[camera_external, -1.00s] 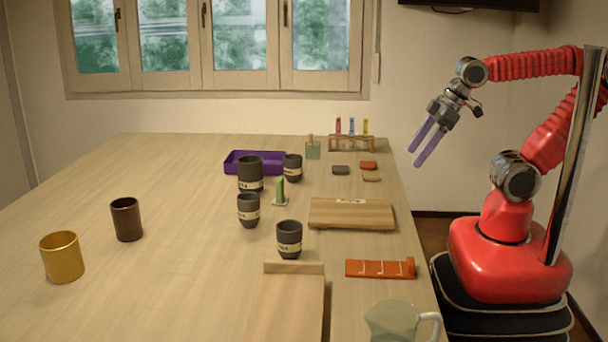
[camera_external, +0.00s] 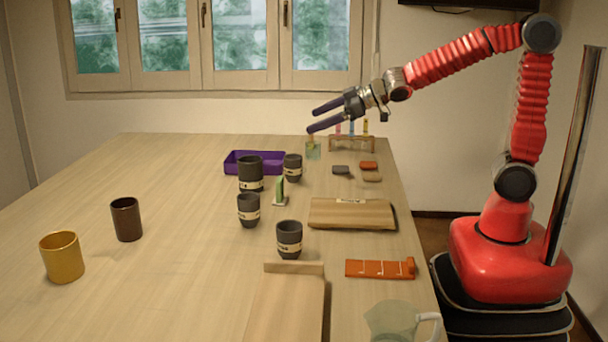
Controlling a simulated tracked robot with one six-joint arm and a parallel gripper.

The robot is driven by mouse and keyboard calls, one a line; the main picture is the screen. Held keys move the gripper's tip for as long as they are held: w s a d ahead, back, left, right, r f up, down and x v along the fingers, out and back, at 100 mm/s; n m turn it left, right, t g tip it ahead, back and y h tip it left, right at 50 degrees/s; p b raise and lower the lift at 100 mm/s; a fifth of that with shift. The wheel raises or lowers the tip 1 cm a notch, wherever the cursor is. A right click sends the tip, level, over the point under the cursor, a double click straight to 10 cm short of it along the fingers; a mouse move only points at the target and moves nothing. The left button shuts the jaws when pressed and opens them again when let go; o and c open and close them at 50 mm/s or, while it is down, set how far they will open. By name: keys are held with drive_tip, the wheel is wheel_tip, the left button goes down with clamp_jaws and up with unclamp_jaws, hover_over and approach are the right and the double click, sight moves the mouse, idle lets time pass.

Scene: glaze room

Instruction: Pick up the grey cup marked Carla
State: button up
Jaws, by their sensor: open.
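Several dark grey cups with pale label bands stand upright on the table. A larger cup (camera_external: 250,170) is next to the purple tray, and a smaller cup (camera_external: 293,164) stands just right of it. Another cup (camera_external: 248,206) is in front of the larger one, and one more cup (camera_external: 289,235) is nearest the camera. The labels are too small to read, so I cannot tell which is marked Carla. My gripper (camera_external: 311,116) is open and empty, pointing left, in the air above the far part of the table, beyond and above the cups.
A purple tray (camera_external: 238,170), a green upright piece (camera_external: 280,187) and a wooden board (camera_external: 351,226) lie near the cups. A test-tube rack (camera_external: 352,144) and a small green jar (camera_external: 313,151) stand below my gripper. A brown cup (camera_external: 126,220) and yellow mug (camera_external: 62,258) stand left.

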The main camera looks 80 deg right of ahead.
sight(250, 167)
drive_tip(key=w+a+f+n+y, duration=0.2)
drive_tip(key=w+f+n+y, duration=0.1)
drive_tip(key=w+f+y, duration=0.3)
wheel_tip(250, 167, down, 3)
drive_tip(key=shift+w+r+y, duration=0.1)
drive_tip(key=shift+w+y, duration=0.2)
drive_tip(key=shift+w, duration=0.8)
drive_tip(key=shift+x, duration=4.35)
drive_tip(key=shift+w+r, duration=0.1)
drive_tip(key=shift+x, duration=2.6)
drive_tip(key=shift+r, duration=0.1)
